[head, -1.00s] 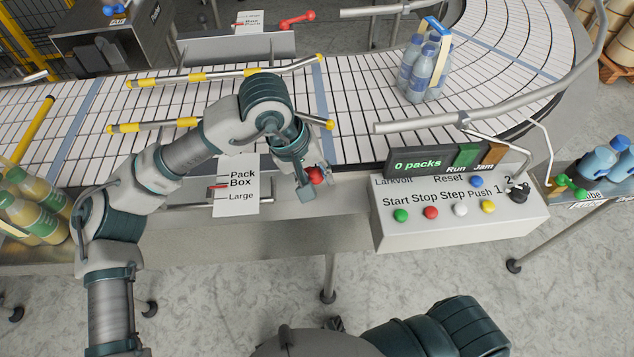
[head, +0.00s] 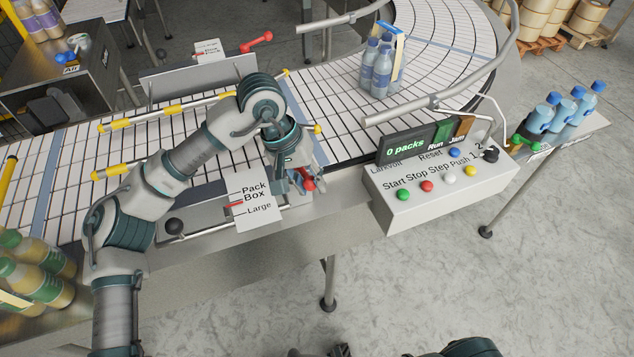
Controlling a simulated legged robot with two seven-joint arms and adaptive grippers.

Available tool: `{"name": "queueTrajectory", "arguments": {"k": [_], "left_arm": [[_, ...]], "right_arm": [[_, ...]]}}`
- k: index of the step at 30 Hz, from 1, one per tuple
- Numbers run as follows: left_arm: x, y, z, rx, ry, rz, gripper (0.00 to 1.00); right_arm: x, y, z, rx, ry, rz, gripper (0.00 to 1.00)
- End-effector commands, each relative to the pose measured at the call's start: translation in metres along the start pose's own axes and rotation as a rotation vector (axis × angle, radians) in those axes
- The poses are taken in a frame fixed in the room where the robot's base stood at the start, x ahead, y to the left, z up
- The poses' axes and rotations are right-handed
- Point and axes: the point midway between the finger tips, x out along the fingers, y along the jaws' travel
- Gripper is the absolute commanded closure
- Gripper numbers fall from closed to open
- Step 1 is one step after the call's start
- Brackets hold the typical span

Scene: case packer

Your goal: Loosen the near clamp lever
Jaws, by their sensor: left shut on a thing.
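The near clamp lever (head: 308,184) has a red handle and sits on the near side of the conveyor, just right of the Pack Box / Large scale plate (head: 254,203). My left gripper (head: 301,181) reaches over the near rail from the left, points down and is shut on this lever. Its fingers and wrist hide much of the lever, so its exact angle is hard to read. Another red lever (head: 257,42) stands at the far side of the conveyor, apart from my gripper. My right gripper cannot be made out; only dark parts of my body show at the bottom edge.
A control box (head: 442,185) with coloured buttons and a "0 packs" display stands right of the lever. Yellow-tipped guide rails (head: 165,113) cross the belt beside my left arm. A bottle pack (head: 382,66) stands on the belt; yellowish bottles (head: 35,280) stand at lower left.

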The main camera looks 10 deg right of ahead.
Motion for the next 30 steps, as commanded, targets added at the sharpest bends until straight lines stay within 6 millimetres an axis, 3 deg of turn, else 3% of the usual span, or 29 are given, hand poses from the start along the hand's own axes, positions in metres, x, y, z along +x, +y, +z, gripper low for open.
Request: {"name": "queueTrajectory", "arguments": {"k": [12, 13, 15, 16, 22, 26, 30], "left_arm": [[0.002, -0.004, 0.001, 0.000, -0.004, -0.004, 1.00], [0.002, -0.005, 0.001, 0.000, -0.004, -0.005, 0.65], [0.002, -0.005, 0.001, 0.000, -0.004, -0.004, 0.47], [0.002, -0.004, 0.001, 0.000, -0.004, -0.004, 0.44], [0.001, -0.003, 0.002, 0.002, -0.003, -0.002, 0.44], [-0.002, -0.002, 0.002, 0.002, -0.002, -0.002, 0.44], [-0.020, -0.002, 0.001, 0.001, -0.001, -0.001, 0.44]], "right_arm": [[-0.001, -0.012, 0.008, 0.004, -0.007, -0.015, 0.60], [-0.001, -0.014, 0.009, 0.004, -0.008, -0.017, 0.60], [-0.001, -0.018, 0.009, 0.005, -0.009, -0.021, 0.60], [-0.001, -0.018, 0.009, 0.006, -0.010, -0.022, 0.60], [0.000, -0.018, 0.008, 0.005, -0.009, -0.021, 0.60], [0.000, -0.007, 0.001, -0.001, 0.002, -0.008, 0.60], [0.000, -0.008, 0.003, 0.001, 0.000, -0.010, 0.60]]}}
